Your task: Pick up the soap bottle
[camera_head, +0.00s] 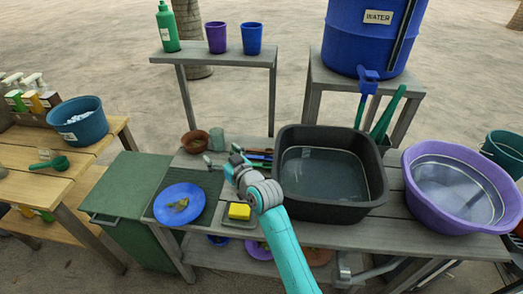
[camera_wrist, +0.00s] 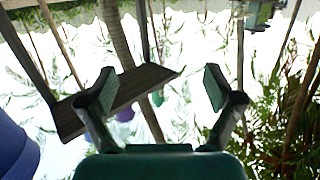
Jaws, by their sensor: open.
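The soap bottle seems to be the green bottle (camera_head: 167,28) with a spout cap, upright on the left end of the raised grey shelf (camera_head: 215,58). In the wrist view, which is upside down, a small green shape (camera_wrist: 158,97) beyond the shelf (camera_wrist: 125,98) looks like this bottle. My gripper (camera_head: 220,155) is over the lower grey counter, well below and in front of the raised shelf. In the wrist view my gripper (camera_wrist: 160,88) has its fingers spread, with nothing held between them.
A purple cup (camera_head: 216,37) and a blue cup (camera_head: 252,39) stand right of the bottle. Below are a blue plate (camera_head: 170,217), yellow sponge (camera_head: 239,211), dark basin (camera_head: 282,190) and purple tub (camera_head: 418,200). Pump bottles (camera_head: 32,103) stand on the left table.

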